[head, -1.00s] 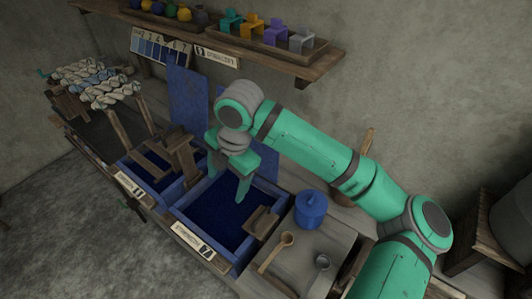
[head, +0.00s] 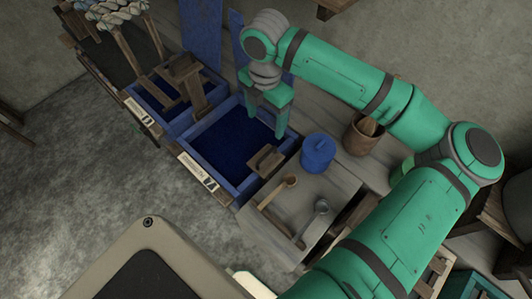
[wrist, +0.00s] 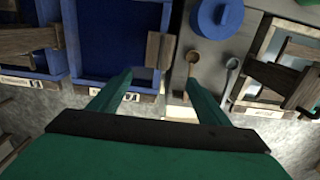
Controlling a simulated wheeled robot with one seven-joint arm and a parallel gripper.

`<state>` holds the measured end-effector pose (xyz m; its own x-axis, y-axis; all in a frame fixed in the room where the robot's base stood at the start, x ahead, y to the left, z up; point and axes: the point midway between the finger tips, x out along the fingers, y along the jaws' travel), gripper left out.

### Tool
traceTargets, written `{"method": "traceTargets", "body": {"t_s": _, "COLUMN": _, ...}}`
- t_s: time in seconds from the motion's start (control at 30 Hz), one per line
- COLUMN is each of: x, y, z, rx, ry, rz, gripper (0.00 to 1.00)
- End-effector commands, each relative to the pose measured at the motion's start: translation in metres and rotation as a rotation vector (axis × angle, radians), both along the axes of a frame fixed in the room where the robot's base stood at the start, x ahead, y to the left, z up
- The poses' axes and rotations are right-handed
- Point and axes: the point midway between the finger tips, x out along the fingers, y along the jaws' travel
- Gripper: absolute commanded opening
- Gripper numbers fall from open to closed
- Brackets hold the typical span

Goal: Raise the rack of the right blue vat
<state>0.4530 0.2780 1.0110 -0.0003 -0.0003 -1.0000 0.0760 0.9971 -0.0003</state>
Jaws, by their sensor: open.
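The right blue vat (head: 184,150) is a square blue-rimmed box with dark blue liquid and a number plate on its front. A brown wooden block (head: 266,161), seemingly its rack's handle, sits low at the vat's right side; the rest of the rack is hidden in the dark liquid. In the wrist view the block (wrist: 160,50) shows between and beyond my fingertips. My gripper (head: 267,124) is open and empty, pointing down over the vat's back right part, apart from the block. Its two fingers also show in the wrist view (wrist: 158,80).
The left blue vat (head: 137,95) has a tall wooden rack (head: 186,85) standing up in it. Right of the right vat are a lidded blue pot (head: 318,153), a wooden spoon (head: 279,190) and a metal ladle (head: 320,208). A brown pot (head: 362,135) stands behind.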

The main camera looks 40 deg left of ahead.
Motion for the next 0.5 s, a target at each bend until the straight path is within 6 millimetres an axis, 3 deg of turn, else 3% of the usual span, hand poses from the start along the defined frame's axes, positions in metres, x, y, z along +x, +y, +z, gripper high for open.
{"method": "traceTargets", "body": {"t_s": 0.5, "x": 0.001, "y": -0.002, "z": -0.063, "rx": -0.001, "ry": 0.001, "rz": -0.003, "gripper": 0.70}}
